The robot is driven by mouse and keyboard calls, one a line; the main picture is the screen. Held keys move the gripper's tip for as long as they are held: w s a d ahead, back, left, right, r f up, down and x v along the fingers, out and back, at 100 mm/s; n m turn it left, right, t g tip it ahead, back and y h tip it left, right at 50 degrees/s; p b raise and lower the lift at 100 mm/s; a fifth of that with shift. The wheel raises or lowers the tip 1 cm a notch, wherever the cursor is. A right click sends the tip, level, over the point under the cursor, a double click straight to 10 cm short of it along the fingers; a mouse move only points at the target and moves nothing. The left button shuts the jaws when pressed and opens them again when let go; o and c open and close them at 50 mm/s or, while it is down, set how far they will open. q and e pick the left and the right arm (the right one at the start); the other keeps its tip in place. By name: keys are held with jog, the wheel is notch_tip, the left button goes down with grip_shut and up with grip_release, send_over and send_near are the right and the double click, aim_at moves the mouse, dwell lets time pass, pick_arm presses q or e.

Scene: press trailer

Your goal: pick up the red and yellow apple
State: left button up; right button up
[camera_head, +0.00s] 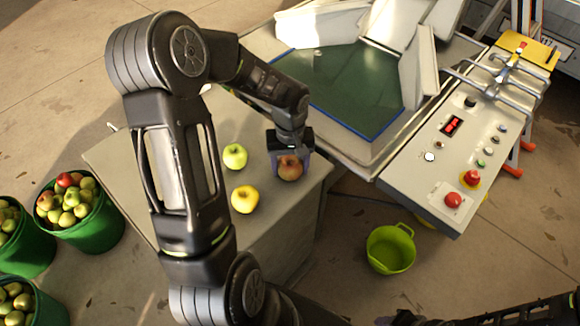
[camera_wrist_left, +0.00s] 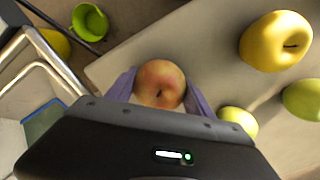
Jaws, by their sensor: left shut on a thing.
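The red and yellow apple (camera_head: 290,168) is at the right end of the grey table top (camera_head: 262,210) in the head view. My left gripper (camera_head: 291,158) reaches down over it and is shut on it. In the left wrist view the apple (camera_wrist_left: 160,85) sits between the two purple fingers of the left gripper (camera_wrist_left: 160,92), one on each side. I cannot tell whether the apple still touches the table.
A yellow apple (camera_head: 244,199) and a yellow-green apple (camera_head: 235,156) lie left of the gripper. Green buckets of apples (camera_head: 88,234) stand at left. A lime tub (camera_head: 390,249) is on the floor. The press (camera_head: 350,85) and control panel (camera_head: 470,150) are at right.

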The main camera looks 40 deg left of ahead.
aim_at(290, 161)
pick_arm(q)
jog(key=shift+c, duration=0.5)
jog(key=shift+r, duration=0.1)
jog(key=shift+w+r, duration=0.1)
jog(key=shift+r, duration=0.15)
notch_tip(290, 161, up, 9)
jog(key=shift+r+b, duration=0.2)
jog(key=shift+b, duration=0.25)
dwell(1.0)
